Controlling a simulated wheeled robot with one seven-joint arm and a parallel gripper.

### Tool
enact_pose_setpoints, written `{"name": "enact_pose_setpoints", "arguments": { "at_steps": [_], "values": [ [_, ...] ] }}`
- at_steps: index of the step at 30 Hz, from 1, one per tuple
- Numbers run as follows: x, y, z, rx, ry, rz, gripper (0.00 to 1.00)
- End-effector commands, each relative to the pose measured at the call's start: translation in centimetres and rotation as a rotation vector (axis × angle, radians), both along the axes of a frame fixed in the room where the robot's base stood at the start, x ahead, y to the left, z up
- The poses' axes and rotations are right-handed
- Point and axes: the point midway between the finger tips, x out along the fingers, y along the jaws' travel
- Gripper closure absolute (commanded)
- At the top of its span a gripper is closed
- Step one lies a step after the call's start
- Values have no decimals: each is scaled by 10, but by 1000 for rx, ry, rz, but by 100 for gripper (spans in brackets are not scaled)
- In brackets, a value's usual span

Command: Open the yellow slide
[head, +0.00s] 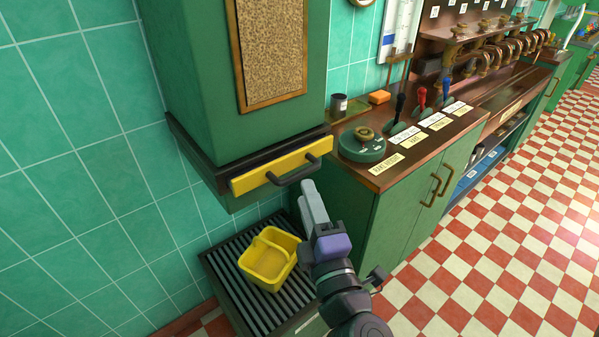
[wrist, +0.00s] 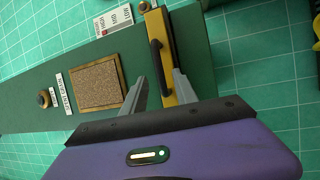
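The yellow slide (head: 287,163) is a yellow strip with a dark bar handle (head: 293,171), set in a dark band low on the green column. It looks flush with the band. My gripper (head: 308,187) is just below and in front of the handle's right part in the head view. In the wrist view the two fingers of my gripper (wrist: 159,80) are apart, with nothing between their tips. The handle (wrist: 155,58) lies just beyond the tips, in line with the gap, and the yellow strip (wrist: 170,58) is behind it. I see no contact with the handle.
A yellow caddy (head: 262,262) stands on a dark slatted grate (head: 228,286) below the slide. A green cabinet with a copper counter (head: 400,172) stands close to the right of my gripper. A cork board (head: 272,50) hangs above. The checkered floor (head: 490,260) at right is clear.

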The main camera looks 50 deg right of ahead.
Motion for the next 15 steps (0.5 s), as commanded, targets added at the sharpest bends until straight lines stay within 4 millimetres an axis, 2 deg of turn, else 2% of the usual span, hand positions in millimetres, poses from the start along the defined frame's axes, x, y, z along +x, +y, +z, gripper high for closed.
{"name": "enact_pose_setpoints", "arguments": {
  "at_steps": [3, 9, 15],
  "values": [
    [14, -13, 9, -1, -3, -2, 65],
    [37, -31, 12, 1, -2, -1, 65],
    [50, -40, 13, 2, -3, 2, 65]
  ]
}}
